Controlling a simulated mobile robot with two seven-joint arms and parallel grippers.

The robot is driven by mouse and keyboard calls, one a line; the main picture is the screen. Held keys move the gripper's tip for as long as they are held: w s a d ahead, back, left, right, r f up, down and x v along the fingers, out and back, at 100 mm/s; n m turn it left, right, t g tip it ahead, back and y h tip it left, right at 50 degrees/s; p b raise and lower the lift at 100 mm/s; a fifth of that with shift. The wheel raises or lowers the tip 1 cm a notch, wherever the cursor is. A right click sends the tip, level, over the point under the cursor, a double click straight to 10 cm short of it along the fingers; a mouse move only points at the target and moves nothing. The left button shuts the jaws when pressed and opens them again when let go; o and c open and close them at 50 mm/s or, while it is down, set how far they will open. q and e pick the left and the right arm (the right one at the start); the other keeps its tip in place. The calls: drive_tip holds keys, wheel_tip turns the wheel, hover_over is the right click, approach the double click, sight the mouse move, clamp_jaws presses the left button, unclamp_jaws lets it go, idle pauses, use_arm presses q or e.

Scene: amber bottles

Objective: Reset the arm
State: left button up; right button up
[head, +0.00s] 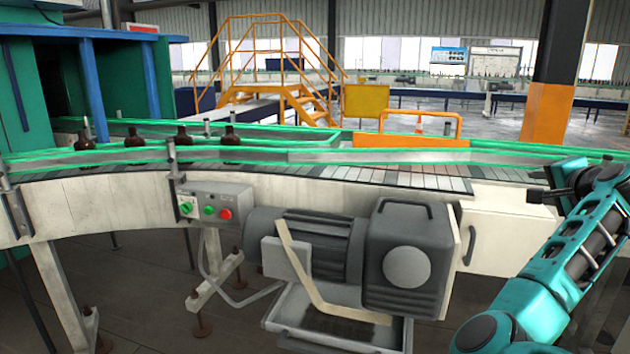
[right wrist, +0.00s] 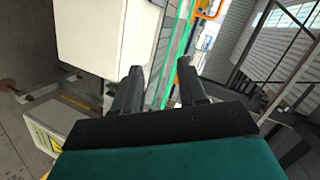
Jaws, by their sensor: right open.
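My right arm comes in from the lower right in the head view, teal and black. Its gripper (head: 535,195) is at the right, by the end of the white conveyor side. In the right wrist view the two black fingers of this gripper (right wrist: 158,88) stand apart with nothing between them. My left gripper is in neither view.
The conveyor (head: 420,178) with green guide rails crosses in front of me. A grey motor (head: 405,260) and a control box with buttons (head: 215,202) stick out from its near side. A yellow stair platform (head: 280,70) and an orange pillar (head: 548,110) stand behind.

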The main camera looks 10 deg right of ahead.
drive_tip(key=s+a+f+n+g+p, duration=0.1)
drive_tip(key=s+a+f+n, duration=0.1)
drive_tip(key=a+f+n, duration=0.8)
drive_tip(key=s+a+f+n, duration=0.25)
drive_tip(key=a+f, duration=0.45)
drive_tip(key=f, duration=0.7)
drive_tip(key=s+a+f+n+y, duration=0.3)
drive_tip(key=s+a+f+n, duration=0.1)
drive_tip(key=s+a+f, duration=0.3)
drive_tip(key=s+a+f+n+g+y+p, duration=0.1)
drive_tip(key=s+a+f+n+y, duration=0.2)
drive_tip(key=s+a, duration=0.9)
wheel_tip(320, 180, down, 4)
drive_tip(key=a, duration=0.3)
drive_tip(key=shift+s+r+n+y, duration=0.15)
drive_tip(key=shift+s+n+y, duration=0.05)
drive_tip(key=shift+n+y, duration=0.2)
drive_tip(key=shift+d, duration=0.15)
